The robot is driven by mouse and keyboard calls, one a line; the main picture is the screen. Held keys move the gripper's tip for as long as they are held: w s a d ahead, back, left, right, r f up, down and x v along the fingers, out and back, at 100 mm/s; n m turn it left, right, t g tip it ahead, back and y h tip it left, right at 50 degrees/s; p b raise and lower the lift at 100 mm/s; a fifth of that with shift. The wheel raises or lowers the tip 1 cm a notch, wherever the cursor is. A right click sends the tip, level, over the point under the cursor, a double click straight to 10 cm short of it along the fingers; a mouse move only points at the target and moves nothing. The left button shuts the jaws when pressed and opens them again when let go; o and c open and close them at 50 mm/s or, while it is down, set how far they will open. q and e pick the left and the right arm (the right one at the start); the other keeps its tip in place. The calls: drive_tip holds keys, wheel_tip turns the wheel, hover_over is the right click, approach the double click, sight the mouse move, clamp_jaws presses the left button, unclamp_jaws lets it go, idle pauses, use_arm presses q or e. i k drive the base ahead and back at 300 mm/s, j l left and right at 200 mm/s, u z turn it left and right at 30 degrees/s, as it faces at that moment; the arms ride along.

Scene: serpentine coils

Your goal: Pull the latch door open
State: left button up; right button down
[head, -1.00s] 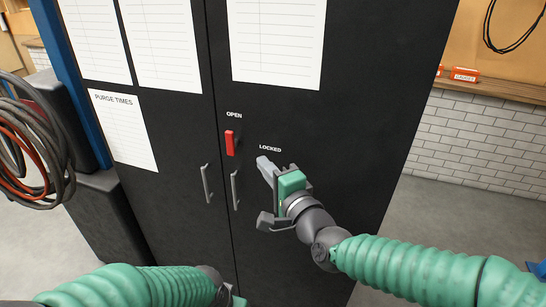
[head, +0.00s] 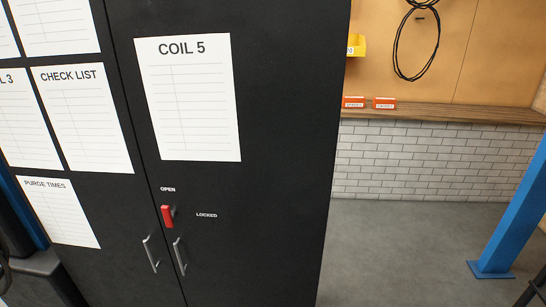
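The black cabinet's right door (head: 260,220) fills the middle of the head view and looks closed against the left door (head: 100,225). A red latch handle (head: 167,216) sits near the seam between the doors. It points down, below the word OPEN and left of the word LOCKED. Two grey pull handles hang below it, the left handle (head: 151,254) on the left door and the right handle (head: 180,256) on the right door. Neither of my grippers is in view.
Several paper sheets are on the doors, including one headed COIL 5 (head: 190,98). Right of the cabinet is open grey floor (head: 400,250), with a blue post (head: 512,215) at the far right. A wooden shelf (head: 450,113) holds red boxes above a white brick wall (head: 430,160).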

sight(234, 107)
drive_tip(key=i+l+u, duration=0.1)
drive_tip(key=u, duration=0.3)
drive_tip(key=l+u, duration=0.15)
drive_tip(key=u, duration=0.2)
drive_tip(key=i+l+u, duration=0.1)
drive_tip(key=u, duration=0.3)
